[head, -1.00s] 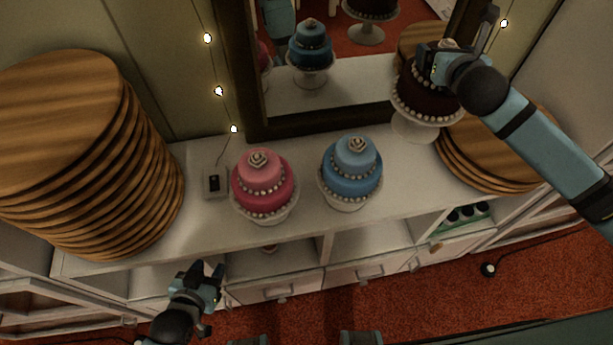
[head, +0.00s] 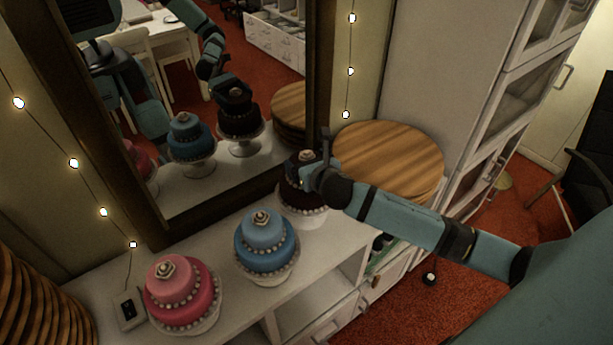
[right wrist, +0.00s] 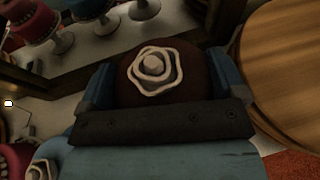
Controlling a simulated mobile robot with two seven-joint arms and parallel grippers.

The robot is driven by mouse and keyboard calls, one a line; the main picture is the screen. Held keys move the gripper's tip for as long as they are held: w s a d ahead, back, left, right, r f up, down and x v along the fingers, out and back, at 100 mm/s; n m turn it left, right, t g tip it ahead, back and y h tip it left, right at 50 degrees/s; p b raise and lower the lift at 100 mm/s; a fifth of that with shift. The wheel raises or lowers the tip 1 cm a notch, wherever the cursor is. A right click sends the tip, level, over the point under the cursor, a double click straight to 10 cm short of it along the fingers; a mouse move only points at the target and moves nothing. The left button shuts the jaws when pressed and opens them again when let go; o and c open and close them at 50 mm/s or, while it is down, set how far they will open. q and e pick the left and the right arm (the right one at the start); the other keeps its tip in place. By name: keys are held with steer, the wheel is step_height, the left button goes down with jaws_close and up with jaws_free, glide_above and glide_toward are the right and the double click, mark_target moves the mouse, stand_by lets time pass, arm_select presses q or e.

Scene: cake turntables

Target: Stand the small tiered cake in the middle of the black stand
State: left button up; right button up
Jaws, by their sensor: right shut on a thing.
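A dark chocolate-brown tiered cake (head: 292,195) with a pale rose on top and pearl trim stands at the shelf's right, over a white pedestal (head: 303,220). My right gripper (head: 313,167) is shut on its upper tier. In the right wrist view, the fingers lie on either side of the dark top tier (right wrist: 130,92) and its rose (right wrist: 152,68). I cannot tell whether the cake is lifted off its pedestal. A blue tiered cake (head: 265,242) and a pink one (head: 182,292) stand on the shelf to the left. No black stand is clearly visible. My left gripper is out of view.
A stack of round wooden boards (head: 390,160) is close right of the dark cake; another stack (head: 35,305) is at lower left. A framed mirror (head: 165,30) behind reflects cakes and my arm. The white shelf top (head: 222,293) is bare between the blue and pink cakes.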

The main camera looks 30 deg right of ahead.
steer(key=shift+f, duration=2.5)
steer(key=o, duration=1.7)
steer(key=shift+c, duration=0.2)
